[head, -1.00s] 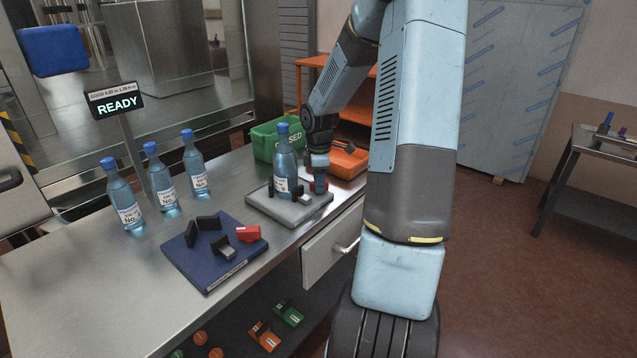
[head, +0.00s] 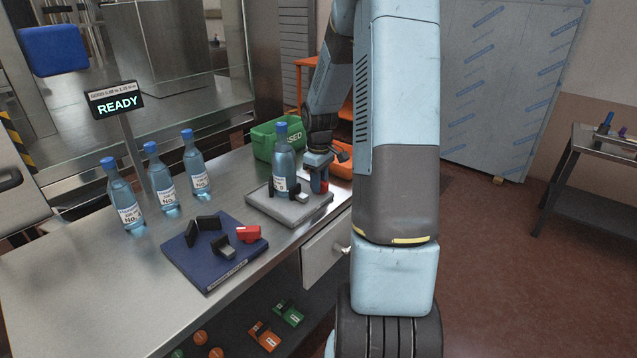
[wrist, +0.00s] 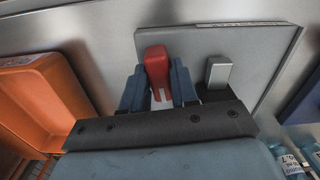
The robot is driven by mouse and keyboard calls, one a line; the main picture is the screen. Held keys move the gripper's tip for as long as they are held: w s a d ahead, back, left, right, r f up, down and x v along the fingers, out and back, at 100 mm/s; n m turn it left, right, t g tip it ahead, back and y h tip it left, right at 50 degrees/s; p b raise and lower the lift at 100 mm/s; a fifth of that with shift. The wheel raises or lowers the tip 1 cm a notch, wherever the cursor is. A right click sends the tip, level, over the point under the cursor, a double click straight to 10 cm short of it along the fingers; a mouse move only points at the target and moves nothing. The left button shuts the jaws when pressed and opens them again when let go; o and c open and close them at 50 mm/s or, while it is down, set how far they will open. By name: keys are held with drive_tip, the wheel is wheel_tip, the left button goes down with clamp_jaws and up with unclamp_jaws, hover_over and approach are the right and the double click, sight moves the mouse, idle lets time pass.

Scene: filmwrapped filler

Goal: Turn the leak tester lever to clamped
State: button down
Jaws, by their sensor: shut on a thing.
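The leak tester is the grey plate (head: 262,203) on the steel bench, with a blue-capped bottle (head: 282,165) upright on it between small clamp blocks. Its red lever (wrist: 157,65) is at the plate's edge in the wrist view. My gripper (wrist: 159,84) is shut on the lever, with one blue finger on each side. In the head view my gripper (head: 319,180) is right of the bottle, with a little red (head: 324,187) showing below it. The lever's lower end is partly hidden by my fingers and wrist.
A blue board (head: 212,262) with black blocks and a red block (head: 248,233) lies left of the tester. Several bottles (head: 124,203) stand behind it near the READY display (head: 115,102). A green bin (head: 266,138) and an orange bin (wrist: 32,95) are close by.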

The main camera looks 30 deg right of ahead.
drive_tip(key=m, duration=0.5)
drive_tip(key=shift+m, duration=2.5)
drive_tip(key=c, duration=1)
unclamp_jaws()
drive_tip(key=shift+o, duration=0.2)
drive_tip(key=shift+r, duration=0.1)
wheel_tip(320, 180, up, 13)
drive_tip(key=shift+r, duration=0.2)
